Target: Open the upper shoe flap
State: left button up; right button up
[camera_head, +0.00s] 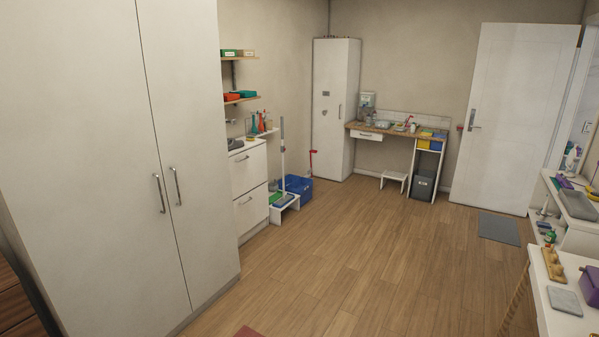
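A narrow white cabinet stands against the left wall, just beyond the tall wardrobe. It has two fronts, one above the other. The upper front (249,172) looks closed and has a small handle (242,158) near its top. The lower front (251,211) also looks closed and has its own handle (246,201). I cannot tell for certain from here that these are the shoe flaps. The cabinet's near side is partly hidden by the wardrobe. Neither of my grippers is in view.
The tall white wardrobe (105,140) fills the near left with both doors shut. A blue crate (299,188) and a mop (283,155) stand beyond the cabinet. Wooden floor (370,255) lies clear in the middle. A white table (560,310) edges the right.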

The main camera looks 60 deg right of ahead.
aim_at(248, 167)
jog(key=z, duration=1.6)
jog(key=i+z, duration=0.1)
jog(key=i, duration=0.45)
jog(key=i+z, duration=0.1)
jog(key=i, duration=0.45)
jog(key=i+j, duration=0.1)
jog(key=i, duration=0.4)
jog(key=i+z, duration=0.15)
jog(key=i, duration=0.4)
jog(key=i+j+z, duration=0.1)
jog(key=i, duration=0.45)
jog(key=i+j+z, duration=0.1)
jog(key=i+j, duration=0.2)
jog(key=i, duration=0.2)
jog(key=i+l+z, duration=0.2)
jog(key=i, duration=1.35)
jog(key=j, duration=0.1)
